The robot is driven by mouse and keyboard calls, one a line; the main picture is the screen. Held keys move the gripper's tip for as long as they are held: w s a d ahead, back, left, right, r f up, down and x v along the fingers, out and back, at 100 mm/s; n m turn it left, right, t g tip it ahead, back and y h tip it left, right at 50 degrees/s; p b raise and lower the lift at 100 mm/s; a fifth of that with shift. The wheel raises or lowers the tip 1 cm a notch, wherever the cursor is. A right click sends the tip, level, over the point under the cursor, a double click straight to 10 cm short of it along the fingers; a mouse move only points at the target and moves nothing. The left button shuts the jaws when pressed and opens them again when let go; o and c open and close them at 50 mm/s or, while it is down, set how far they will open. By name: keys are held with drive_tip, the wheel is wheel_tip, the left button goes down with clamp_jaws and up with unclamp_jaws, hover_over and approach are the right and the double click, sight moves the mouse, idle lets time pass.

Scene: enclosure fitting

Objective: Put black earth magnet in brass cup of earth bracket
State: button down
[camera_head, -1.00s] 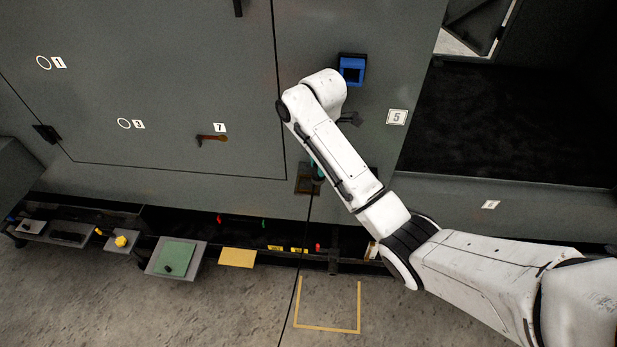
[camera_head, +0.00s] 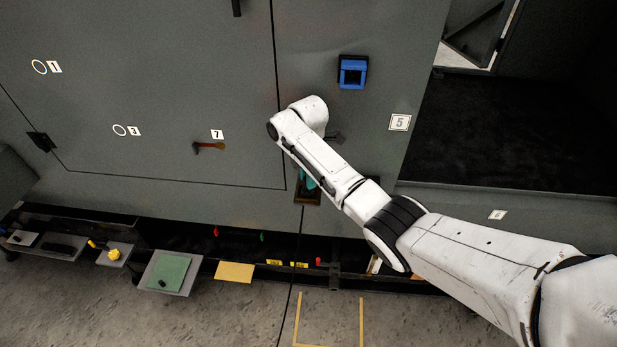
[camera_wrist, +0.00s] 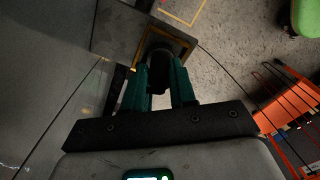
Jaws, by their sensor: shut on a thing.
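In the wrist view the two green fingers of my gripper (camera_wrist: 163,84) are closed on a dark rounded piece, the black magnet (camera_wrist: 166,50). The fingers partly cover it. Beyond it is a brown-yellow square edge, likely the earth bracket's brass cup (camera_wrist: 140,50); I cannot tell whether the magnet is inside it or only in front. In the head view a brown bracket (camera_head: 308,198) sits low on the grey panel, by the vertical seam. My green fingers show just above it, and my arm hides the rest of the gripper and the magnet.
A blue square socket (camera_head: 352,72) is higher on the panel. An orange-brown handle (camera_head: 209,147) is to the left. Trays, including one with a green pad (camera_head: 168,272), stand along the panel's foot. An orange rack (camera_wrist: 290,120) shows at right in the wrist view.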

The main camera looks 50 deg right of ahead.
drive_tip(key=shift+f, duration=0.15)
drive_tip(key=c, duration=0.9)
unclamp_jaws()
wheel_tip(320, 180, up, 12)
drive_tip(key=shift+r, duration=0.1)
